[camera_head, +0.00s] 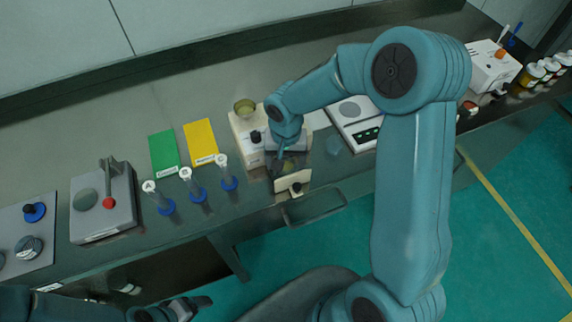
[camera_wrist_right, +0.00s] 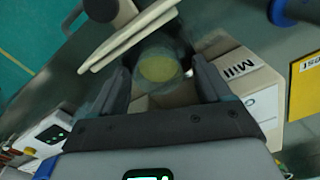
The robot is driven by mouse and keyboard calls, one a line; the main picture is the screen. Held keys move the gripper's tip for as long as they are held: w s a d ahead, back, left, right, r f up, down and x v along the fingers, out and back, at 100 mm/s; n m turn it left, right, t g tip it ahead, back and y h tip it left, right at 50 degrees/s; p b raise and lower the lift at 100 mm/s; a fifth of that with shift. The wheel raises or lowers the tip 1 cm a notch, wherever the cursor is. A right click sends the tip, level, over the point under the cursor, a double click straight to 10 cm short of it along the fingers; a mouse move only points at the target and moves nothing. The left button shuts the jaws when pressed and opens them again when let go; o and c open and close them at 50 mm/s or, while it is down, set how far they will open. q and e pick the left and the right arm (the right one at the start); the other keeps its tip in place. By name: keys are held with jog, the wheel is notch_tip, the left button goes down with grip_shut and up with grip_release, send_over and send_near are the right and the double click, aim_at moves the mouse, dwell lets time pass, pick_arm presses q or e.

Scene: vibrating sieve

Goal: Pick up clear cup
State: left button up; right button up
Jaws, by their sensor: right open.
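A clear cup with yellow-green material in it (camera_wrist_right: 158,68) is between the two fingers of my right gripper (camera_wrist_right: 161,80) in the right wrist view. The fingers are open, one on each side; I cannot tell whether either touches the cup. In the head view my right gripper (camera_head: 283,166) points down at the bench front, just right of the mill, and largely hides the cup.
The mill (camera_head: 244,143) stands close to my right gripper. A pale plate-like part (camera_head: 293,180) is just in front of it. A balance (camera_head: 352,110) is to the right. Labelled tubes on blue bases (camera_head: 198,194), green (camera_head: 163,152) and yellow cards (camera_head: 201,143) are to the left.

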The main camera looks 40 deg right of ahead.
jog(key=shift+s+a+f, duration=0.1)
jog(key=shift+s+a, duration=0.05)
jog(key=shift+s, duration=0.25)
jog(key=shift+w+f, duration=0.1)
jog(key=shift+w, duration=0.15)
jog(key=c, duration=1)
jog(key=shift+s, duration=0.15)
jog(key=shift+c, duration=0.2)
